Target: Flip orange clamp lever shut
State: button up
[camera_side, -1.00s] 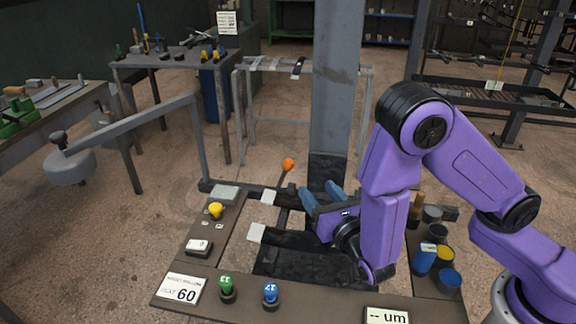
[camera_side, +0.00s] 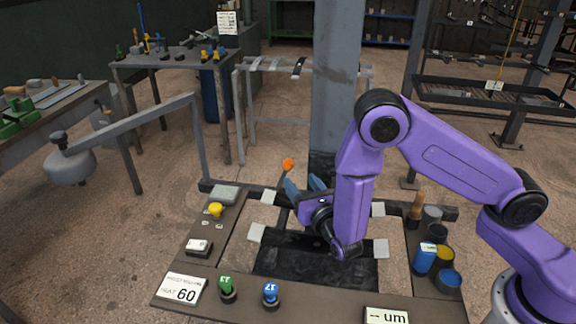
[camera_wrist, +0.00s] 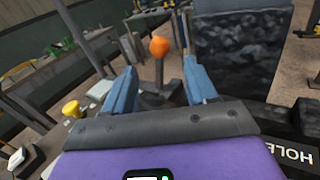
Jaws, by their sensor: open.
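The orange clamp lever is a dark stem with a round orange knob (camera_side: 288,164). It stands roughly upright at the back of the bench frame, left of the grey column. In the wrist view the orange knob (camera_wrist: 159,47) shows ahead of and between the two blue-grey fingers. My gripper (camera_side: 304,184) is open, with its fingers just right of the lever and close to it. In the wrist view my gripper (camera_wrist: 160,80) has empty space between its fingers. I cannot tell whether a finger touches the stem.
The grey column (camera_side: 337,90) rises right behind my gripper. A yellow knob (camera_side: 215,209) sits on the left rail. Green (camera_side: 226,288) and blue (camera_side: 271,293) knobs stand on the front rail. Several cups and a blue can (camera_side: 425,258) fill the right rail.

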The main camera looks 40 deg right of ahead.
aim_at(291, 169)
jog(key=x, duration=0.9)
